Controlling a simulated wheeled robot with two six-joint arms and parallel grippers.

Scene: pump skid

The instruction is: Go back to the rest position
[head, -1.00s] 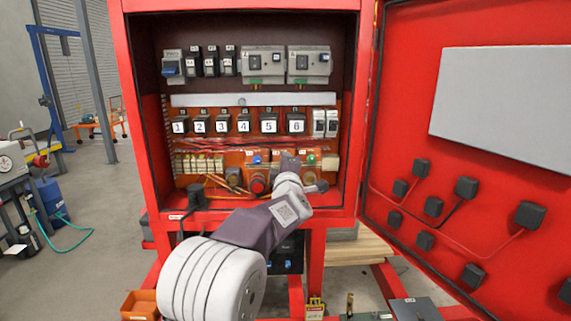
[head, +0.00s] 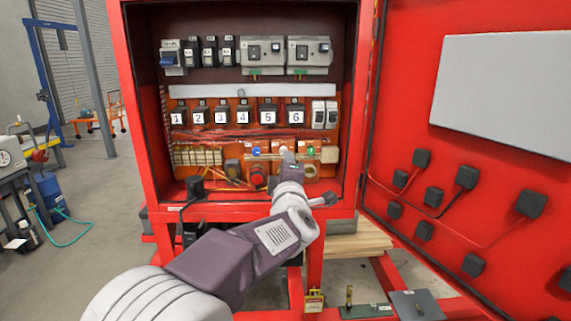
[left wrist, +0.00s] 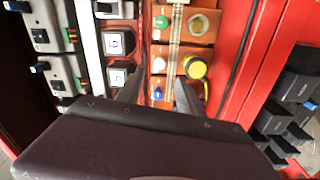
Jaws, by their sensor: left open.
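My left gripper (head: 287,157) is in front of the lower part of the open red cabinet (head: 131,110), by the row of buttons. I cannot tell whether the fingertips touch the panel. In the head view the hand hides part of the lower panel. My right gripper is in neither view.
The cabinet's red door (head: 400,110) is open on the right. A red knob (head: 258,177) and a black plug-like part (head: 196,187) are at the cabinet's bottom. Numbered switches (head: 221,117) and a white strip (head: 240,90) lie above.

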